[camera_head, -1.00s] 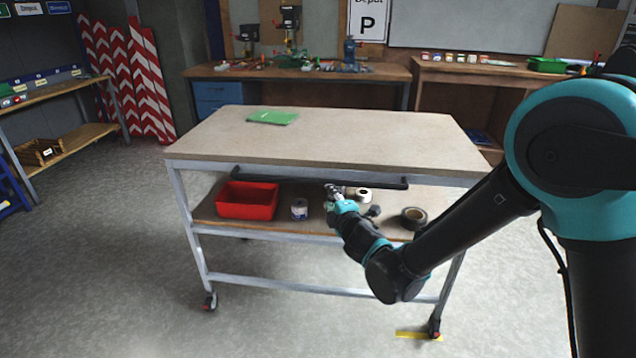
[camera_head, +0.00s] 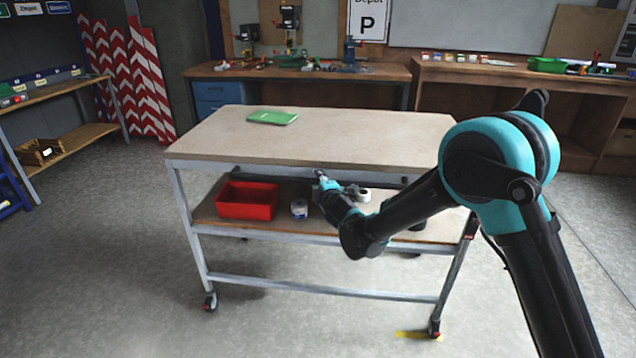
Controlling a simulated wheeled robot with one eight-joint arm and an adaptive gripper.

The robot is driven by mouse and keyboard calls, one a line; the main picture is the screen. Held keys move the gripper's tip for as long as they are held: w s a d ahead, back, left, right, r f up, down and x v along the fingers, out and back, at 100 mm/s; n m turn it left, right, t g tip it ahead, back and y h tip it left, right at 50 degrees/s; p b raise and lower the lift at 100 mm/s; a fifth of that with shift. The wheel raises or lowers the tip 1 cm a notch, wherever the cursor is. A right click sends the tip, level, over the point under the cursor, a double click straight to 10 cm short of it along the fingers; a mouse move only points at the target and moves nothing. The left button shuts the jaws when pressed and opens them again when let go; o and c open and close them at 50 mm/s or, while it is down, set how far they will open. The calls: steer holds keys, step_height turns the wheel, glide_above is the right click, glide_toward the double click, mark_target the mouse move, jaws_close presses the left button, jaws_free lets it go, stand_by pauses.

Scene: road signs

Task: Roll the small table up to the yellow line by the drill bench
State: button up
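The small table (camera_head: 300,140) is a wheeled trolley with a beige top, a grey metal frame and a lower shelf. My gripper (camera_head: 319,175) is at the table's near side, at the height of the bar. It is too small to tell whether it is open or shut, or touching the bar.
A green book (camera_head: 272,117) lies on the tabletop. The lower shelf holds a red bin (camera_head: 246,200), a small can (camera_head: 299,209) and a tape roll (camera_head: 363,195). Striped boards (camera_head: 142,85) lean at the back left. The floor left of the table is clear.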

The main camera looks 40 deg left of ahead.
jaws_close()
stand_by(0.4)
steer(key=shift+w, duration=0.1)
